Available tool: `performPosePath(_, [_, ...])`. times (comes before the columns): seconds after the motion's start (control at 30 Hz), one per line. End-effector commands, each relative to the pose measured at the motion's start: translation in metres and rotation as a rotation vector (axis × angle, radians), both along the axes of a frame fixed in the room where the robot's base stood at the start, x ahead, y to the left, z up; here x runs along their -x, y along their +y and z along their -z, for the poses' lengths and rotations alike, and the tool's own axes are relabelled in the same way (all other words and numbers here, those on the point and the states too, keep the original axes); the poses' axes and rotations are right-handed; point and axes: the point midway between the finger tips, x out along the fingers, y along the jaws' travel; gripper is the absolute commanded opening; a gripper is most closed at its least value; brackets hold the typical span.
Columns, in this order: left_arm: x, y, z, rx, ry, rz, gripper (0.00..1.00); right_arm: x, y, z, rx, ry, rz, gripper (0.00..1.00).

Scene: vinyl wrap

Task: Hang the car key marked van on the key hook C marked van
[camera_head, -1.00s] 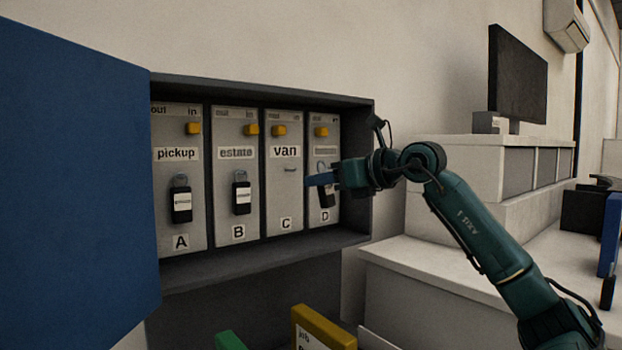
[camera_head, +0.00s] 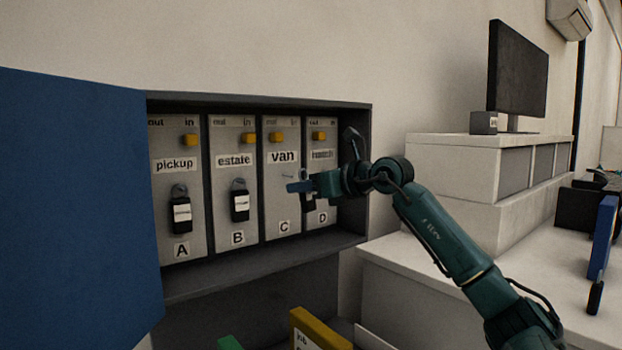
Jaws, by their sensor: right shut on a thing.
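The key cabinet stands open with four panels side by side. Panel C (camera_head: 283,204) carries the label "van" (camera_head: 284,157) and a small bare hook (camera_head: 287,176). My left gripper is not in view.
Keys hang on hooks A (camera_head: 181,215) and B (camera_head: 240,207). Panel D (camera_head: 323,190) has no key visible. Yellow sliders (camera_head: 276,137) sit above the labels. The blue door (camera_head: 75,200) stands open at left. A yellow-edged board (camera_head: 320,330) is below; a white counter (camera_head: 400,275) is at right.

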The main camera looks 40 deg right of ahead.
Motion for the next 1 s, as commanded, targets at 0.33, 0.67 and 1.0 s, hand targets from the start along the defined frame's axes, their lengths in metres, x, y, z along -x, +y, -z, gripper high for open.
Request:
performPosePath(0.33, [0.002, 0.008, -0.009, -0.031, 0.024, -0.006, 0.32, -0.021, -0.002, -0.002, -0.002, -0.001, -0.001, 0.1])
performPosePath(0.67, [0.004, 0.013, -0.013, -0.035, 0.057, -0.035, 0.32, -0.041, -0.004, -0.001, -0.001, -0.001, -0.001, 0.1])
performPosePath(1.0, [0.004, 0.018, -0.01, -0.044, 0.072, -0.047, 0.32, -0.053, -0.006, 0.011, 0.0, 0.001, 0.001, 0.1])
